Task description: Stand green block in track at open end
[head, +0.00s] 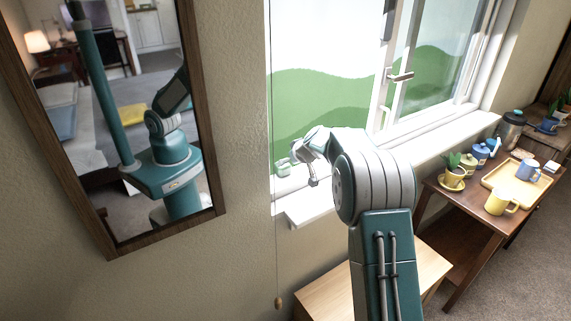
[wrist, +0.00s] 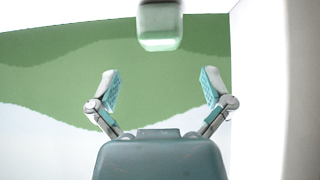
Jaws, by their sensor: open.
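My gripper (head: 298,172) is in front of the window, above the white sill, and partly hidden behind my arm in the head view. In the wrist view my gripper (wrist: 160,78) has its two fingers spread wide, with nothing between the teal pads. A pale, greenish-white object (wrist: 160,27) shows at the top middle of the wrist view, beyond the fingertips and cut off by the frame edge. I cannot tell whether it is the green block. I make out no track or desk blotter in either view.
The window's white sill (head: 292,212) runs behind my arm. A light wooden surface (head: 327,292) is below. A framed mirror (head: 215,190) hangs at left.

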